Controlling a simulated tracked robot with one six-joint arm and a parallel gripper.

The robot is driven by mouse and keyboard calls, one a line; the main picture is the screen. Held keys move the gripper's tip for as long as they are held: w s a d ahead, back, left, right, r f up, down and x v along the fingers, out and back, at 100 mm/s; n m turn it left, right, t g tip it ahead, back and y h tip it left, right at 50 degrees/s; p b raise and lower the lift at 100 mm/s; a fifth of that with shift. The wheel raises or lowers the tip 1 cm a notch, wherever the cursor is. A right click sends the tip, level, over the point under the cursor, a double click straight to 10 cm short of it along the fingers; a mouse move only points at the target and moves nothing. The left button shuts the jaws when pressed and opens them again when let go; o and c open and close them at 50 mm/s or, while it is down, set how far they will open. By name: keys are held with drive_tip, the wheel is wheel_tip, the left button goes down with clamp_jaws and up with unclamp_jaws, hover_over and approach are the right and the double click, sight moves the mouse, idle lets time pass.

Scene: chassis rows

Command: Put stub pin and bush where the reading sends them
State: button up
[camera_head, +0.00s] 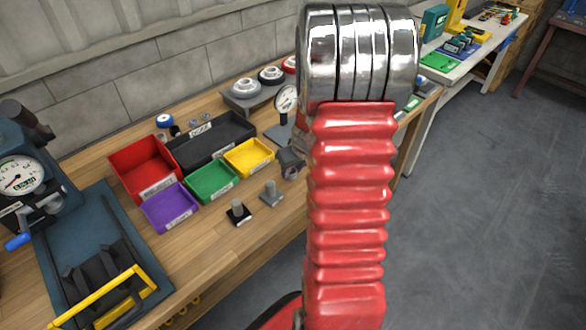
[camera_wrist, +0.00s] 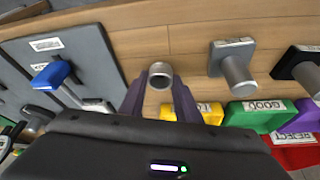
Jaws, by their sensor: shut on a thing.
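My gripper (camera_wrist: 160,88) is shut on the bush (camera_wrist: 160,75), a small grey metal ring held between the two fingertips over the wooden bench. In the head view my gripper (camera_head: 289,160) is partly hidden behind my red arm. Two stub pins stand on the bench: one on a black square base (camera_head: 237,212), one on a grey square base (camera_head: 271,193). Both also show right of my gripper in the wrist view. The dial gauge (camera_head: 287,99) stands behind my gripper; its reading is too small to tell.
Open bins stand left of my gripper: red (camera_head: 122,167), purple (camera_head: 172,221), green (camera_head: 200,195), yellow (camera_head: 238,164) and a long black tray (camera_head: 183,147). The green label reads GOOD. A press with a dial (camera_head: 18,175) stands far left. Ring parts sit on a grey rack (camera_head: 238,103) behind.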

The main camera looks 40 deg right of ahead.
drive_tip(key=o, duration=1.2)
drive_tip(key=shift+f, duration=0.1)
drive_tip(key=v, duration=1.2)
